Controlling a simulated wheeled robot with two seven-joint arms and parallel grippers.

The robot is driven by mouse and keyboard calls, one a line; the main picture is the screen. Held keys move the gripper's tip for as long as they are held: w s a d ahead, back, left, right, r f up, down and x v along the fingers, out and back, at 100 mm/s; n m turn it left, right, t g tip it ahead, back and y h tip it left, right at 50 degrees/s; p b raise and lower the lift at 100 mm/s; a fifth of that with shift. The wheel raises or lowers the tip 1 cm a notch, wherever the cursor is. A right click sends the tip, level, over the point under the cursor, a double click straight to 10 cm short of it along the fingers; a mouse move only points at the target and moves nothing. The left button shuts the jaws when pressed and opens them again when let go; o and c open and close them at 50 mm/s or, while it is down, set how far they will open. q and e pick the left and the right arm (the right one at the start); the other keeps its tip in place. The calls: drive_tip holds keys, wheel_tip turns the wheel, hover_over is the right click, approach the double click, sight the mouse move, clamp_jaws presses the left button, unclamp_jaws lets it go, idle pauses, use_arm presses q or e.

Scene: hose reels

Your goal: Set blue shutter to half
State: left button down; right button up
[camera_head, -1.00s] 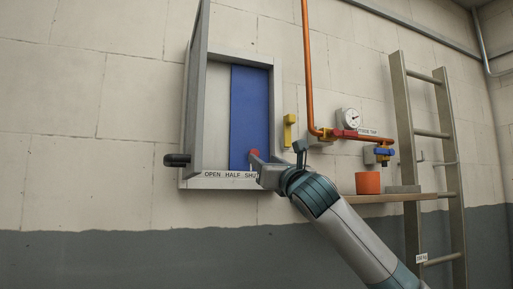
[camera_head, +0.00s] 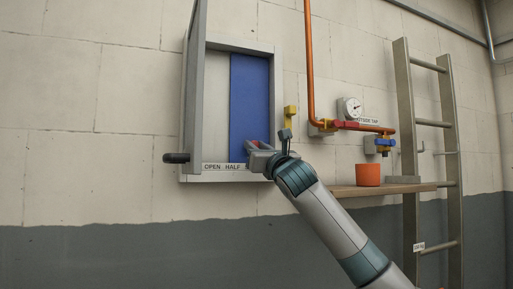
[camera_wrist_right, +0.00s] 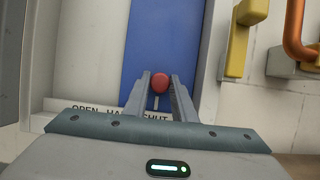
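The blue shutter (camera_head: 249,98) covers the right part of the opening in the grey wall cabinet (camera_head: 243,178); the left part shows bare pale backing. A red knob (camera_wrist_right: 160,83) sits low on the shutter. My right gripper (camera_head: 253,147) is at the knob, with one fingertip on each side of it in the right wrist view (camera_wrist_right: 160,88). Any gap between fingers and knob is too small to tell. The label strip (camera_wrist_right: 110,112) below reads OPEN, HALF, SHUT; my gripper partly covers it. My left gripper is not in view.
The cabinet door (camera_head: 195,90) stands open at left, with a dark handle (camera_head: 176,158).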

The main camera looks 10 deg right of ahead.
sight(232, 141)
clamp_jaws()
drive_tip(key=a, duration=0.3)
drive_tip(key=s+a, duration=0.1)
drive_tip(key=a, duration=0.2)
drive_tip(key=shift+s+a, duration=0.1)
drive_tip(key=shift+s, duration=0.05)
drive_tip(key=o, duration=0.7)
unclamp_jaws()
drive_tip(key=shift+d, duration=0.25)
drive_tip(key=shift+o, duration=0.2)
drive_tip(key=shift+s+f, duration=0.1)
drive_tip(key=b+v, duration=0.8)
drive_tip(key=v, duration=0.9)
drive_tip(key=shift+b, duration=0.3)
